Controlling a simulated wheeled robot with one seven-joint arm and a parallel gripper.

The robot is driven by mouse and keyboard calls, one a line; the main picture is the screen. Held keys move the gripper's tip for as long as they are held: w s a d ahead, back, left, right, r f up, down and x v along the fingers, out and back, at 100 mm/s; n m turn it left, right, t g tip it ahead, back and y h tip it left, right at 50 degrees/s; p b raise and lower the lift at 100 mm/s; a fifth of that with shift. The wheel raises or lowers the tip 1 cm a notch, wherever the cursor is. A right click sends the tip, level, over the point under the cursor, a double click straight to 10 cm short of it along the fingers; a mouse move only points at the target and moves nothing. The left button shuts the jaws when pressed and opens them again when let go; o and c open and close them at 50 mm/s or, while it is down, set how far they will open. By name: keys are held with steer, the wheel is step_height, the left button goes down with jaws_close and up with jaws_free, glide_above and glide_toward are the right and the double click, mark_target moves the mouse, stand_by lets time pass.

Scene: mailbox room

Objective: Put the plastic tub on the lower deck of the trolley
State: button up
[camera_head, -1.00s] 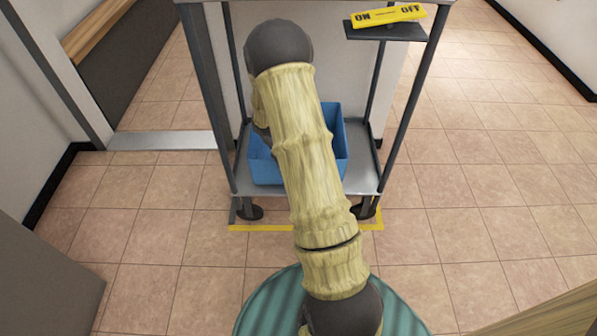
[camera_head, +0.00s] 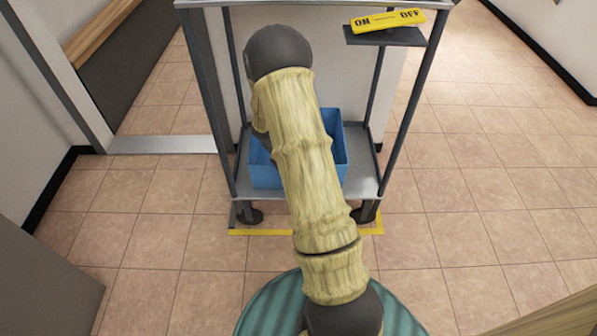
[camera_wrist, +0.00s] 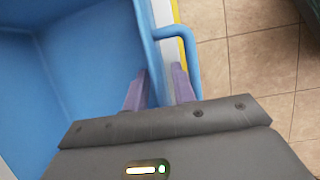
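The blue plastic tub (camera_head: 265,172) sits upright on the grey lower deck (camera_head: 362,182) of the trolley in the head view, partly hidden behind my arm. In the wrist view the tub's inside (camera_wrist: 75,75) fills the left, with a loop handle (camera_wrist: 190,55) on its outer side. My gripper (camera_wrist: 160,75) is at the tub's rim. One purple finger is inside the tub and the other is outside, within the handle loop. The wall lies between the fingers; I cannot tell whether they press on it. The head view hides my gripper behind the arm.
The trolley's dark posts (camera_head: 405,100) rise around the deck. Yellow tape (camera_head: 270,232) marks the floor at the trolley's front. The tiled floor (camera_head: 480,190) to the right is clear.

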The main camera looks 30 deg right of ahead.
steer(key=p+v, duration=0.7)
steer(key=v, duration=0.4)
steer(key=shift+w+a+r+p, duration=0.1)
steer(key=shift+a+r+p, duration=0.05)
steer(key=shift+r+p, duration=0.15)
steer(key=s+a+r+m+t+y, duration=0.4)
steer(key=s+a+r+m, duration=0.7)
steer(key=s+a+r, duration=0.3)
steer(key=shift+s+m+t, duration=0.3)
steer(key=shift+s, duration=0.4)
